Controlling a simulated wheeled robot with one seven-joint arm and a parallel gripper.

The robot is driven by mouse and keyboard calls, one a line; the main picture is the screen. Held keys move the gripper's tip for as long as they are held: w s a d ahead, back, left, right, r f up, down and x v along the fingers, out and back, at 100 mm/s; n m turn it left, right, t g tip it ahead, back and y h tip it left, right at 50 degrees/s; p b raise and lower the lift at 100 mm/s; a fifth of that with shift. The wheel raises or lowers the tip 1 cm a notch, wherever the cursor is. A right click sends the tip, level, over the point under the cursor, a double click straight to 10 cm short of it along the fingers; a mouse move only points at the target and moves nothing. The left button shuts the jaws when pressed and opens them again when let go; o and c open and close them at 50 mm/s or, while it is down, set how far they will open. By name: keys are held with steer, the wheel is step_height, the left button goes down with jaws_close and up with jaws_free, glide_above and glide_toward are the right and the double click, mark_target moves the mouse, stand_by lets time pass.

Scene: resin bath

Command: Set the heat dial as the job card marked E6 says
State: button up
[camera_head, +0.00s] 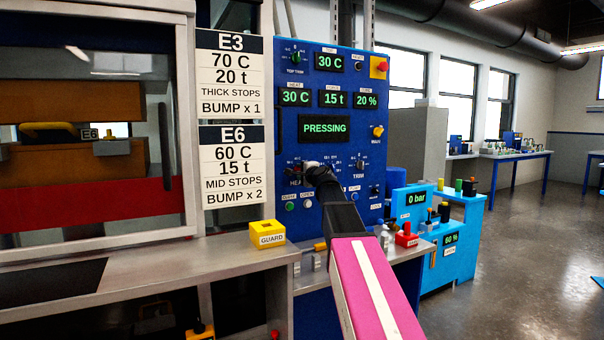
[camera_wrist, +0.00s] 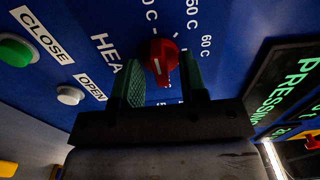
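The E6 job card (camera_head: 232,167) hangs below the E3 card and reads 60 C, 15 t, MID STOPS, BUMP x 2. The heat readout (camera_head: 295,97) on the blue panel shows 30 C. The red heat dial (camera_wrist: 159,56) sits in the wrist view, with printed marks including 50 C and 60 C around it. My gripper (camera_wrist: 162,72) is open, with one green-padded finger on each side of the dial; I cannot tell whether either touches it. In the head view my gripper (camera_head: 311,168) covers most of the dial and part of its HEAT label.
The panel's main display (camera_head: 324,128) reads PRESSING. A green CLOSE button (camera_wrist: 15,50) and a pale OPEN button (camera_wrist: 70,95) lie left of the dial. A yellow GUARD block (camera_head: 267,235) stands on the bench. The TRIM dial (camera_head: 360,164) is to the right.

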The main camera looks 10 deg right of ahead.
jaws_close()
steer(key=shift+m, duration=8.8)
